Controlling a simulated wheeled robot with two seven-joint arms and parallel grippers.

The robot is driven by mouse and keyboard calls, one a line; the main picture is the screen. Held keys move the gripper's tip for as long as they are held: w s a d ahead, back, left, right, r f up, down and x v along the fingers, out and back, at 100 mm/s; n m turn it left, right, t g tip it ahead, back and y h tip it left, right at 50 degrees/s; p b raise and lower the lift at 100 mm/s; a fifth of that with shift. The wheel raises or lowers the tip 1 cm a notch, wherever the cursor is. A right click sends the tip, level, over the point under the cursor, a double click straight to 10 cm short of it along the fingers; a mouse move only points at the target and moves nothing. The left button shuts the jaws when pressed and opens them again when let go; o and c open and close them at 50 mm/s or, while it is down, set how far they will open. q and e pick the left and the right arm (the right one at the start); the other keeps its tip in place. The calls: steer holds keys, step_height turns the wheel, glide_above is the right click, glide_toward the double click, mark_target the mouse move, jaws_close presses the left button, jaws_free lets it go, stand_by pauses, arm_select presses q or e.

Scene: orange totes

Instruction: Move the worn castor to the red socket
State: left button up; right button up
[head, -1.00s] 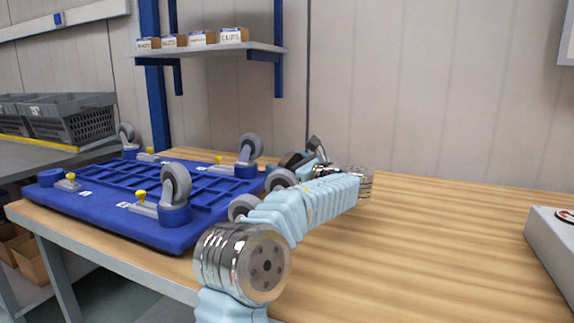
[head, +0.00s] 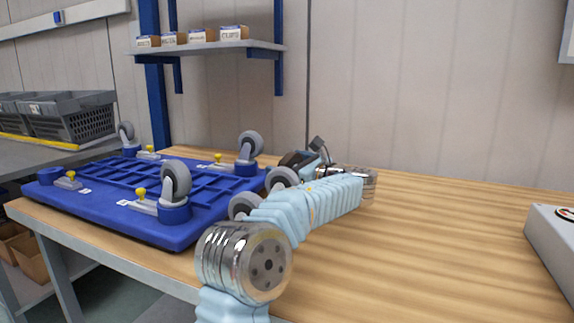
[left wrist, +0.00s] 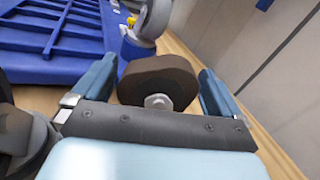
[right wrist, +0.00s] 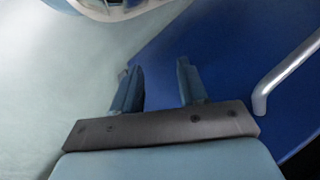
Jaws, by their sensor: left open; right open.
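The worn castor, with a dark brown wheel (left wrist: 158,80) and a pale hub, lies between the spread fingers of my left gripper (left wrist: 157,64) in the left wrist view. The fingers stand apart on both sides of it, with a gap at the right finger. In the head view my left gripper (head: 316,152) is low over the table beyond the forearm, which hides part of the castor area. My right gripper (right wrist: 157,68) is open and empty in its wrist view. No red socket is visible; one blue corner socket (head: 50,174) on the blue deck (head: 170,235) holds no wheel.
Grey-wheeled castors (head: 175,182) stand at other deck corners, with yellow knobs beside them. Two more grey wheels (head: 282,178) show beside the deck, behind my left arm. A grey box (head: 555,250) is at the table's right edge. The wooden table (head: 450,240) between is clear.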

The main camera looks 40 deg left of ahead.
arm_select(q)
steer(key=s+d, duration=0.1)
steer(key=d, duration=1.2)
steer(key=shift+b, duration=0.4)
